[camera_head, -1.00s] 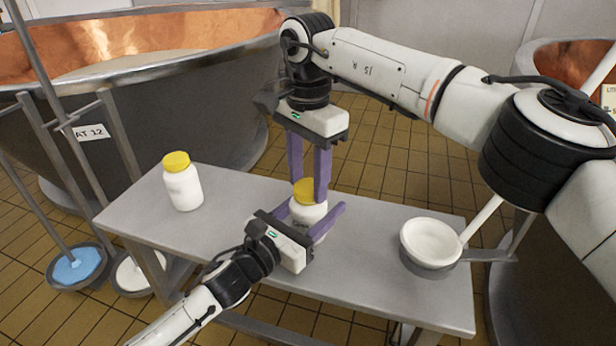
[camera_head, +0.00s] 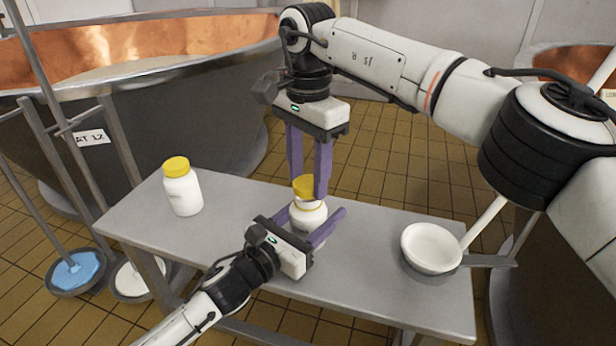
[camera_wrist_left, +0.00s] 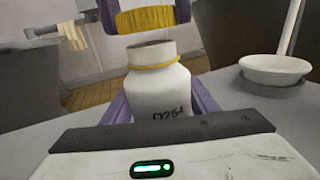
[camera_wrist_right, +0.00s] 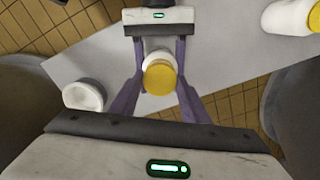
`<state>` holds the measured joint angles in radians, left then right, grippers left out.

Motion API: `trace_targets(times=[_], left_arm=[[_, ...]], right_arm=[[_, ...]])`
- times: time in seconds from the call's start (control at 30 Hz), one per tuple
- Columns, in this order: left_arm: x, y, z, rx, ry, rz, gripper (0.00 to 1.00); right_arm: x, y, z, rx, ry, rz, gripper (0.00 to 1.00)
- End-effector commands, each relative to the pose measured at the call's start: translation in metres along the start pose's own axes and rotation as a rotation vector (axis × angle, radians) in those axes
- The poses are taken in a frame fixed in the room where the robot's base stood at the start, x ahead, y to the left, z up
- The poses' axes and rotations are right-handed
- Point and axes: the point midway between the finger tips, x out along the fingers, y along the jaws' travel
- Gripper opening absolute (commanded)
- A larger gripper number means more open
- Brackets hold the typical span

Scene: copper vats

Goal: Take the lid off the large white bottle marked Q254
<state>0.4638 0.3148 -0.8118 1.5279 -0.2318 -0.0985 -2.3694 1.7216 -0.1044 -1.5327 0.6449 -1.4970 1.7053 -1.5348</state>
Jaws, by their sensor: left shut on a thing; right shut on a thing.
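The large white bottle (camera_head: 309,216) stands upright on the grey table, with a yellow ring round its neck. Its label shows partly in the left wrist view (camera_wrist_left: 160,95), reading something like D254 or Q254. My left gripper (camera_head: 314,222) is shut round the bottle's body. The yellow lid (camera_head: 305,188) is off the bottle, held just above its open mouth; the left wrist view shows the gap under the lid (camera_wrist_left: 146,19). My right gripper (camera_head: 308,192) points down from above and is shut on the lid, which hides the bottle's mouth in the right wrist view (camera_wrist_right: 159,77).
A second white bottle with a yellow lid (camera_head: 183,192) stands at the table's left. A white bowl-like vessel (camera_head: 432,248) sits at the right edge. Large copper vats (camera_head: 200,90) stand behind. The table (camera_head: 240,215) is clear between the bottles.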

Motion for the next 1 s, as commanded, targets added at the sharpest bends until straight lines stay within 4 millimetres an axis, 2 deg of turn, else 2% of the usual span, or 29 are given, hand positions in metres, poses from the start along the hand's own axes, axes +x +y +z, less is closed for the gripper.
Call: trace_targets(times=[0.3, 0.6, 0.9, 0.93, 1.0], left_arm=[[0.0, 0.0, -0.001, 0.0, 0.001, 0.0, 0.0], [0.0, 0.0, -0.001, 0.0, 0.001, 0.0, 0.0], [0.0, 0.0, -0.001, 0.0, 0.001, 0.0, 0.0], [0.0, 0.0, -0.001, 0.0, 0.001, 0.0, 0.57], [0.0, 0.0, -0.001, 0.0, 0.001, 0.0, 0.69]], right_arm=[[-0.002, 0.0, 0.0, 0.0, 0.0, -0.001, 0.15], [-0.035, -0.001, 0.0, 0.0, 0.001, -0.003, 0.15], [-0.041, 0.0, 0.0, 0.0, 0.0, -0.001, 0.15], [-0.041, 0.0, 0.0, 0.0, 0.0, -0.001, 0.15], [-0.041, 0.0, 0.0, 0.0, 0.0, -0.001, 0.15]])
